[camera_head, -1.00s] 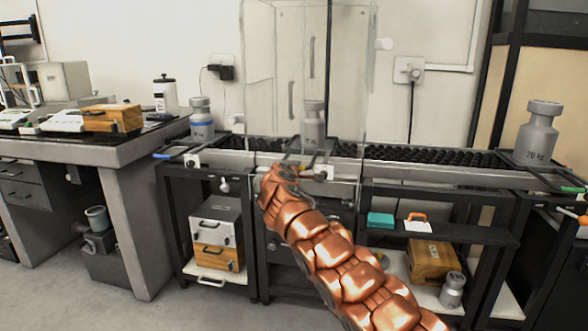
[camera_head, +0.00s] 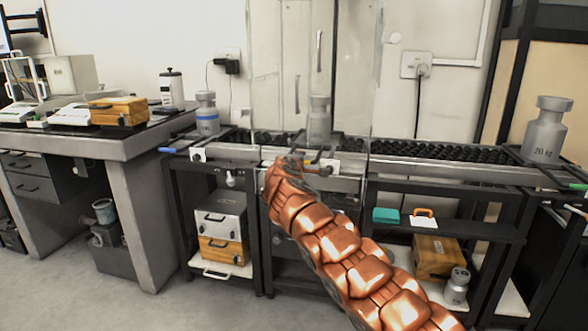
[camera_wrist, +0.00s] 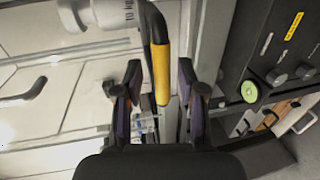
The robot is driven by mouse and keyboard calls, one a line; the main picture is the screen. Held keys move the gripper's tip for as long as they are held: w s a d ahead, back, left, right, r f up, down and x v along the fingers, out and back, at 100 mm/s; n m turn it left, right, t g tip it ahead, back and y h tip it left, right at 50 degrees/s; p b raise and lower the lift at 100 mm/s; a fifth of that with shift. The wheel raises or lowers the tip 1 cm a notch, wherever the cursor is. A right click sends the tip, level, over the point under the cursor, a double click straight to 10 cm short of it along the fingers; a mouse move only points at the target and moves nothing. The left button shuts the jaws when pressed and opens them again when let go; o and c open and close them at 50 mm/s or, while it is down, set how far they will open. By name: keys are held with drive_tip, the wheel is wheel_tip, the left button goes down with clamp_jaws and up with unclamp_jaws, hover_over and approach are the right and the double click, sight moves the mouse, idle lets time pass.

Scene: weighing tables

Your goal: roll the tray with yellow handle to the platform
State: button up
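The yellow handle (camera_wrist: 161,78) is a yellow grip on a dark bar. In the wrist view it lies between the two fingers of my gripper (camera_wrist: 158,100), with a gap on both sides. The gripper is open. A grey weight (camera_wrist: 112,12) shows beyond it, at the top. In the head view this weight (camera_head: 319,122) stands behind clear panels on the middle of the roller track. The tray under it is mostly hidden, and my arm's end hides my fingers. I cannot tell the platform apart from the track there.
A tray with a blue handle (camera_head: 172,150) and a weight (camera_head: 207,114) is at the left. A tray with a green handle (camera_head: 578,187) and a 20 kg weight (camera_head: 545,130) is at the right. The roller track (camera_head: 430,151) between is clear. A stone table (camera_head: 60,146) stands left.

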drive_tip(key=v, duration=1)
drive_tip(key=shift+s, duration=0.35)
idle(0.6)
drive_tip(key=shift+f, duration=0.1)
